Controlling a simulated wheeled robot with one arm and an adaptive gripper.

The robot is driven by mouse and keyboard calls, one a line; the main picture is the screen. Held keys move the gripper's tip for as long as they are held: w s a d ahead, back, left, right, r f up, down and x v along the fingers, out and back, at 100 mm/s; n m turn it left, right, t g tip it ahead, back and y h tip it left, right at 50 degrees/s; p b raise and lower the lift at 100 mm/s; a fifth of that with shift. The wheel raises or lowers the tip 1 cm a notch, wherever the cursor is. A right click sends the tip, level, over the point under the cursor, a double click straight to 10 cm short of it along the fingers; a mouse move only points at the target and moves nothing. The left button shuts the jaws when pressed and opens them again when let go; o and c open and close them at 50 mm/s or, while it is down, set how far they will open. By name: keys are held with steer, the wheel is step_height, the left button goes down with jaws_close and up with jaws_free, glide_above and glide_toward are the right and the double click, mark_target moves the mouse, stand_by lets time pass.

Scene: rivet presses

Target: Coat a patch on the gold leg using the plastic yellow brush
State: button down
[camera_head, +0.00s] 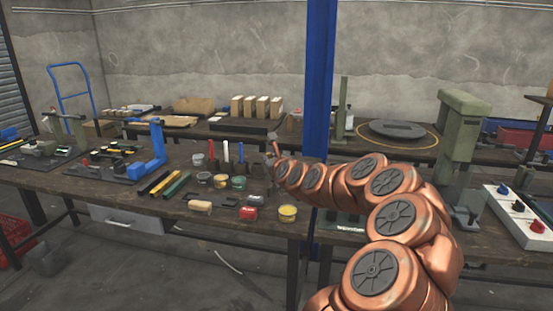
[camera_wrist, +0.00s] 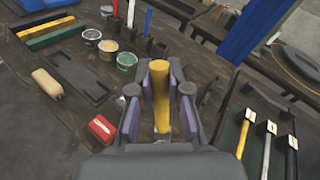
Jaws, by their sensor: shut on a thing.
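My gripper (camera_wrist: 160,112) is shut on the plastic yellow brush (camera_wrist: 160,88), whose handle stands between the two finger pads in the wrist view. The brush's lower end is hidden, and I cannot tell whether it touches a holder. In the head view my gripper (camera_head: 271,165) is at the right end of the row of upright brushes, above the bench. A yellow bar (camera_head: 156,181) lies beside a dark bar and a green bar (camera_head: 177,187) on the bench; the bars also show in the wrist view (camera_wrist: 45,27). I cannot tell for certain which thing is the gold leg.
Upright brushes with red (camera_head: 211,149), blue (camera_head: 226,152) and white (camera_head: 241,153) handles stand left of my gripper. Several paint pots, including a green one (camera_head: 239,182) and a yellow one (camera_head: 288,213), stand nearby. A red block (camera_head: 249,213) and blue post (camera_head: 320,100) are close.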

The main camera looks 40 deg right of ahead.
steer(key=shift+s+d, duration=0.6)
steer(key=shift+d, duration=0.15)
steer(key=shift+f, duration=0.25)
steer(key=shift+f+b, duration=1.55)
steer(key=shift+f, duration=1.15)
steer(key=shift+f+b, duration=0.3)
steer(key=shift+f, duration=0.25)
steer(key=shift+r+p, duration=1.9)
steer(key=shift+r, duration=1.65)
steer(key=shift+w, duration=0.1)
